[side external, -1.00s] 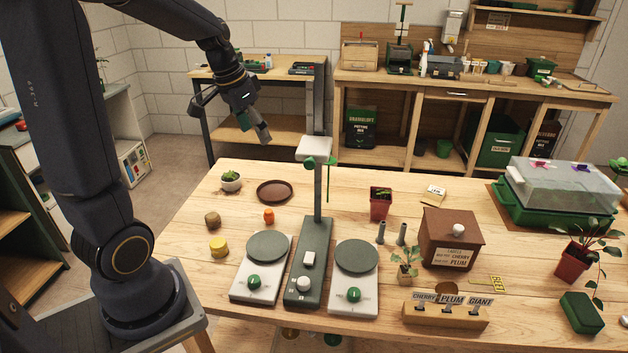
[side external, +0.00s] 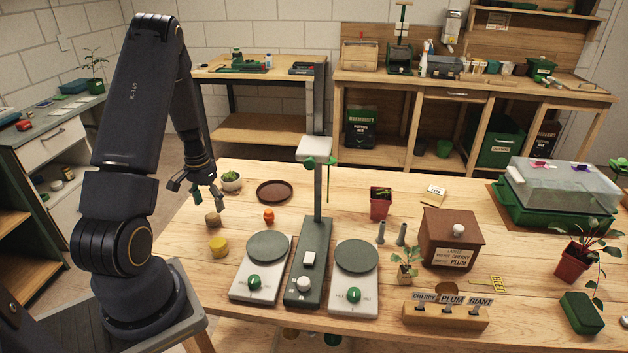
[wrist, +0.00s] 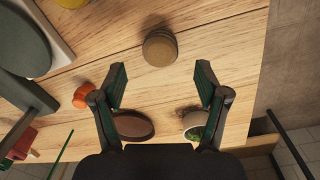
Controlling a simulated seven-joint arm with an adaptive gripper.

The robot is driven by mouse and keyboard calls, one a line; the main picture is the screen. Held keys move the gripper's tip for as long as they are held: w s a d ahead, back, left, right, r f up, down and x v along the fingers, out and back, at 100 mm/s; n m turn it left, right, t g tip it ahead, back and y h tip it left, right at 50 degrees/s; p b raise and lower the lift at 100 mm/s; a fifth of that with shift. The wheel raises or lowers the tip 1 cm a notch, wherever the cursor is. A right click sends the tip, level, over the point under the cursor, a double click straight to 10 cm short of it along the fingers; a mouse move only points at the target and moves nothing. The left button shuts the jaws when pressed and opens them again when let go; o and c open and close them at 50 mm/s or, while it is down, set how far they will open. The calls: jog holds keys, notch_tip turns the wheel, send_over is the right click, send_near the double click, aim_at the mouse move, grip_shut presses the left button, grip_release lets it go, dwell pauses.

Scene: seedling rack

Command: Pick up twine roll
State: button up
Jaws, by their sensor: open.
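The twine roll (side external: 212,219) looks like a small tan-brown ribbed cylinder standing on the left part of the wooden table. In the wrist view the twine roll (wrist: 160,48) lies beyond the fingertips, centred between them. My gripper (side external: 199,199) hangs above and just behind the roll in the side view, fingers pointing down. In the wrist view my gripper (wrist: 161,84) is open with nothing between its fingers. I see no contact with the roll.
A yellow roll (side external: 218,246) stands in front of the twine roll, and a small orange object (side external: 268,215) is to its right. A potted cactus (side external: 231,181) and a brown saucer (side external: 274,191) stand behind. A scale (side external: 262,270) is at front right.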

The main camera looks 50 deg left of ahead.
aim_at(212, 215)
notch_tip(212, 215, down, 6)
jog(key=shift+w+f, duration=0.1)
dwell(0.4)
jog(key=c, duration=1.2)
jog(key=shift+r, duration=0.2)
